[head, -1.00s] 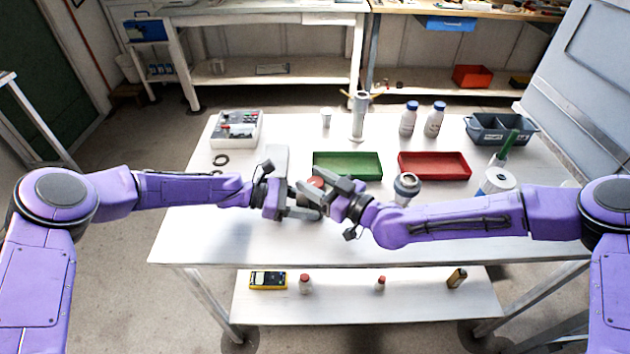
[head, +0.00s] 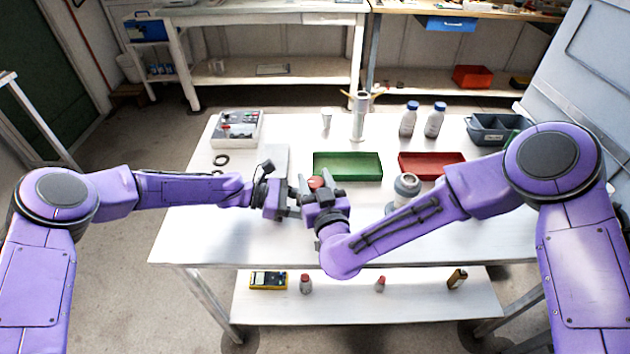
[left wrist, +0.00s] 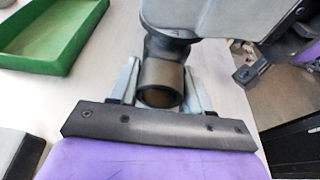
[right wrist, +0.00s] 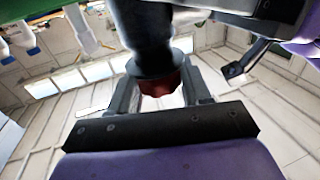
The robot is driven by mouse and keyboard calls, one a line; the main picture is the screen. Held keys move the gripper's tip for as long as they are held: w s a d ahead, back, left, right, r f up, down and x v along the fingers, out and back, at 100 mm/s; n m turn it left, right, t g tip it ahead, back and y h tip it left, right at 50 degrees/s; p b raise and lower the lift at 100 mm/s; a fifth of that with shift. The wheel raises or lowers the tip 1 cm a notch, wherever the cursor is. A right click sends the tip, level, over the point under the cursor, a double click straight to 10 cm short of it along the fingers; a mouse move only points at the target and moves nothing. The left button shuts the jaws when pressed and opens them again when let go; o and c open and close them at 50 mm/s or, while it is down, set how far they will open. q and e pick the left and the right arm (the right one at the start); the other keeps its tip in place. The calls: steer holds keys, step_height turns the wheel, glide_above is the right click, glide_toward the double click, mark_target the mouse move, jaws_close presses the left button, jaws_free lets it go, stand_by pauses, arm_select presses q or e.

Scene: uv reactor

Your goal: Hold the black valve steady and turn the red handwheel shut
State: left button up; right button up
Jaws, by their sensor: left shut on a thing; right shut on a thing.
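The black valve shows in the left wrist view (left wrist: 160,85) as a dark round pipe end between the fingers of my left gripper (left wrist: 160,92), which is shut on it. The red handwheel (head: 316,183) sits at the valve's top, near the middle of the table. My right gripper (head: 318,190) is shut on the handwheel. In the right wrist view the handwheel (right wrist: 160,82) is a red knob below the dark valve body (right wrist: 145,35), between the two fingers. In the head view the grippers hide most of the valve.
A green tray (head: 347,177) lies just behind the grippers, with a red tray (head: 432,157) to its right. A grey-capped jar (head: 407,186) stands close to my right forearm. A black ring (head: 221,160) lies at the left. The table's front strip is clear.

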steer(key=shift+m+h, duration=0.6)
steer(key=shift+h, duration=0.3)
steer(key=shift+d+h, duration=0.15)
steer(key=shift+h, duration=0.15)
steer(key=o, duration=1)
steer(key=s, duration=0.4)
steer(key=s+d, duration=0.1)
steer(key=s, duration=0.7)
steer(key=shift+d, duration=0.25)
